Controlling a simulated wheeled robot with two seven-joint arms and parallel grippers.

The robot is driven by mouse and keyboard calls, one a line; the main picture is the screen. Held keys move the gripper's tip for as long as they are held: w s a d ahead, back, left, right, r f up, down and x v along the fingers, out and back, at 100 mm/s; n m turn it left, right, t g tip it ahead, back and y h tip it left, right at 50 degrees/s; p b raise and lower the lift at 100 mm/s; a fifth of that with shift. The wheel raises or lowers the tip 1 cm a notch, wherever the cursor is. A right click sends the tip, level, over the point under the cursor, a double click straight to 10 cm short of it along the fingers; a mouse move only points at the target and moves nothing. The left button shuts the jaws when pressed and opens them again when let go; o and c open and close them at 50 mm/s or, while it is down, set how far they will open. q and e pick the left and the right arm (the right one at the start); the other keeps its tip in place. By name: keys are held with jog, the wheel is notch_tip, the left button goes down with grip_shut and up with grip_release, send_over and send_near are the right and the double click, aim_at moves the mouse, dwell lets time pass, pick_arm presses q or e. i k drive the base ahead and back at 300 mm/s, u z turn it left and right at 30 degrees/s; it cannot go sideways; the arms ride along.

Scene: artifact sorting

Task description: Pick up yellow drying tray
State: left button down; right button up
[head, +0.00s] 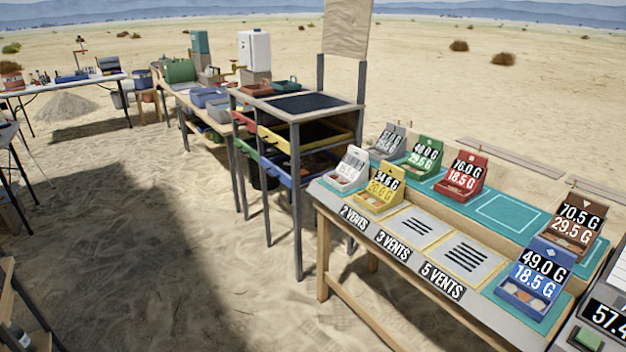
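The yellow drying tray (273,138) sits in the upper part of a dark-framed rack (297,215) near the middle of the view. Its yellow front edge shows on the rack's left side, and a yellow edge also shows through the rack's open right side. The rack's posts hide part of it. Neither of my grippers is in view.
A blue tray (273,170) is lower in the same rack. A long table with several coloured, weight-labelled boxes, such as a blue one (537,277), stands at right. A cluttered table (178,98) stands behind the rack.

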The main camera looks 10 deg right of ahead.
aim_at(385, 190)
jog(key=u, duration=0.7)
jog(key=i, duration=1.2)
jog(key=z, duration=0.45)
jog(key=i, duration=1.05)
jog(key=z, duration=1)
